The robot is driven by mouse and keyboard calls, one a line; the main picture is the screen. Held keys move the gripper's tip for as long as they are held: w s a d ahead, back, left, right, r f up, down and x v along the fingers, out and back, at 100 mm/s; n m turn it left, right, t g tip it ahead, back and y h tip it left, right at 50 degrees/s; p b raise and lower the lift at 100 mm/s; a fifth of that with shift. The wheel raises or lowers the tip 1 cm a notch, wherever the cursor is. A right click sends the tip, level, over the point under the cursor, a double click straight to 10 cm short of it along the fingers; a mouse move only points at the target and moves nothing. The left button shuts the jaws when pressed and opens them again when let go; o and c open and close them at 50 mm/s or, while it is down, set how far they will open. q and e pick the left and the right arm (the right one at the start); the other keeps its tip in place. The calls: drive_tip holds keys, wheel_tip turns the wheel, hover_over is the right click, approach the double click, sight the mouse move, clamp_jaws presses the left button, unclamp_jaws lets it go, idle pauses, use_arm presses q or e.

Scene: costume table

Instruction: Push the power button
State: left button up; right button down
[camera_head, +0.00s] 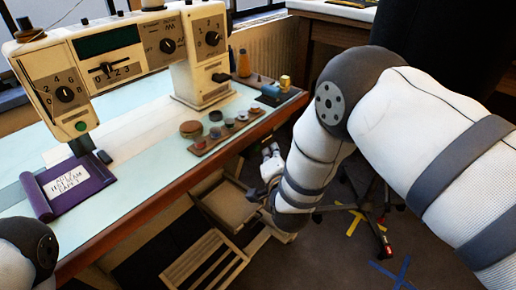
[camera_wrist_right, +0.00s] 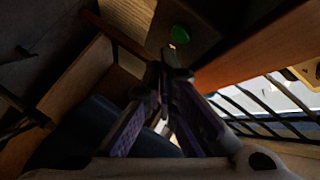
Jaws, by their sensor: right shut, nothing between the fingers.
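A green round button (camera_wrist_right: 180,34) shows in the right wrist view, on a dark panel just beyond my right fingertips. The right gripper (camera_wrist_right: 167,62) is shut and empty, with a small gap in the picture between its tips and the button; I cannot tell the real distance. In the head view the right gripper (camera_head: 270,150) is low, beside the table's front edge and near the open drawer. A green button (camera_head: 81,126) also shows on the sewing machine's left end; I cannot tell which green button is the power button. My left gripper is out of view.
The sewing machine (camera_head: 135,45) stands on the pale table (camera_head: 145,180). A purple cloth with a label (camera_head: 70,185), a wooden tray (camera_head: 228,133) and a burger-like object (camera_head: 191,129) lie there. Below are an open drawer (camera_head: 228,207) and a slatted wooden piece (camera_head: 207,260).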

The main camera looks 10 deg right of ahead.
drive_tip(key=shift+w+a, duration=0.1)
drive_tip(key=shift+w, duration=0.05)
idle(0.4)
drive_tip(key=shift+w+a, duration=0.2)
drive_tip(key=shift+w, duration=0.05)
drive_tip(key=shift+w+a, duration=0.25)
drive_tip(key=shift+w, duration=0.1)
idle(0.7)
drive_tip(key=shift+s, duration=0.1)
drive_tip(key=shift+s+d+p, duration=0.3)
drive_tip(key=shift+s+d, duration=0.25)
drive_tip(key=shift+s, duration=0.1)
